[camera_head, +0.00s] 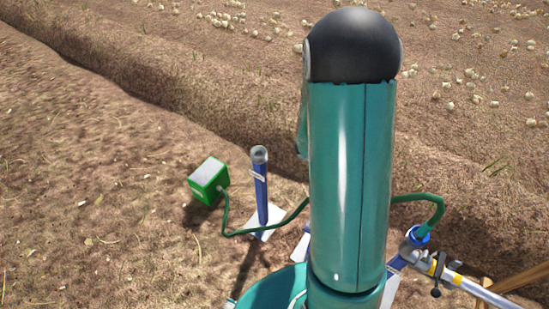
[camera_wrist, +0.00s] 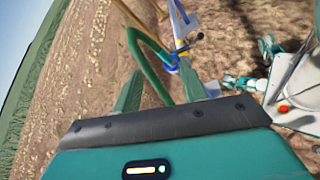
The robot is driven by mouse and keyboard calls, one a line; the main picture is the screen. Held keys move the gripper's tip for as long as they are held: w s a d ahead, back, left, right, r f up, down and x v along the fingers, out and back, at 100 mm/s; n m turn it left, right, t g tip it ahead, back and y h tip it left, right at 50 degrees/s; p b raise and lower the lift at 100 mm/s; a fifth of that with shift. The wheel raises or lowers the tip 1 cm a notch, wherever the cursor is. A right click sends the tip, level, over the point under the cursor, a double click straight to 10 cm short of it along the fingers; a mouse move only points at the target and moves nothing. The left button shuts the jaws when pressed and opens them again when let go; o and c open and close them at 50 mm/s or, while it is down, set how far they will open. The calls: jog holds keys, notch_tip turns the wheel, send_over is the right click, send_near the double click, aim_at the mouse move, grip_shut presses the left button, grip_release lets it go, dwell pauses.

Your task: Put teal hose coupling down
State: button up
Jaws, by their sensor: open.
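The green hose (camera_head: 420,198) arches to the right of my arm and comes down on a blue collar (camera_head: 421,234) beside a grey valve fitting (camera_head: 411,246). In the wrist view the hose (camera_wrist: 150,65) runs down between and beyond my fingers to the blue collar (camera_wrist: 170,63). I cannot tell a separate teal coupling from the hose end. My gripper (camera_wrist: 160,88) is open, with one teal finger on each side and nothing clearly held. In the head view my gripper is hidden behind my arm.
A green box (camera_head: 208,180) stands on the soil at left, with the hose leaving it. A blue post (camera_head: 260,187) stands upright on a white plate (camera_head: 267,222). A white and yellow pipe (camera_head: 452,276) and wooden bars (camera_head: 520,283) are at lower right. Onions lie beyond the ridge.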

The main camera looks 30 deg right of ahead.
jog(key=w+a+r+m+t+y, duration=0.1)
jog(key=w+a+r+t+y, duration=0.1)
jog(key=a+r+t+y, duration=0.2)
jog(key=w+a+r+m+t+y, duration=0.2)
jog(key=a+r+t+y, duration=0.2)
jog(key=a+r+t, duration=0.7)
jog(key=a+r, duration=0.6)
jog(key=a, duration=0.7)
jog(key=shift+w+a+r+m+y, duration=0.15)
jog(key=shift+w+m+y, duration=0.15)
jog(key=shift+w+y, duration=0.1)
jog(key=shift+s, duration=0.1)
jog(key=shift+c, duration=0.6)
jog(key=shift+a, duration=0.1)
